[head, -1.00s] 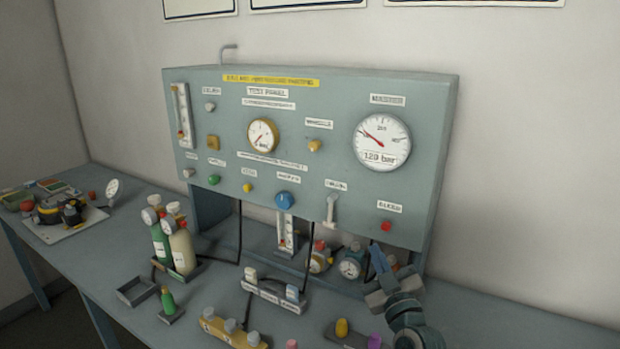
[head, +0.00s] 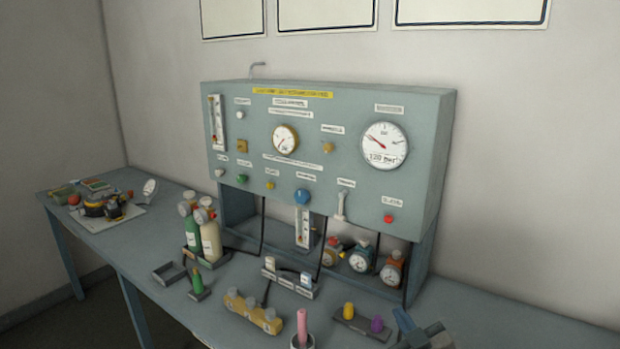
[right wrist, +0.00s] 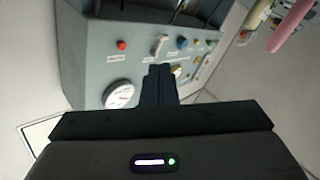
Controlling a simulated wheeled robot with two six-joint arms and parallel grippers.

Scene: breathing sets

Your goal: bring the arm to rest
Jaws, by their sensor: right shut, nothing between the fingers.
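My right gripper (head: 402,320) shows at the bottom right of the head view, low over the front of the bench and cut off by the lower edge. In the right wrist view its two dark fingers (right wrist: 158,85) are together with nothing between them. The wrist view shows the panel turned upside down beyond the fingers. The gripper is apart from the panel. My left gripper is not in the head view.
A grey test panel (head: 330,180) with gauges stands on the bench (head: 500,320). Green and cream bottles (head: 210,242), a yellow block (head: 252,312), a pink rod (head: 302,325) and a small tray with yellow and purple knobs (head: 350,328) stand in front. The bench's right end looks clear.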

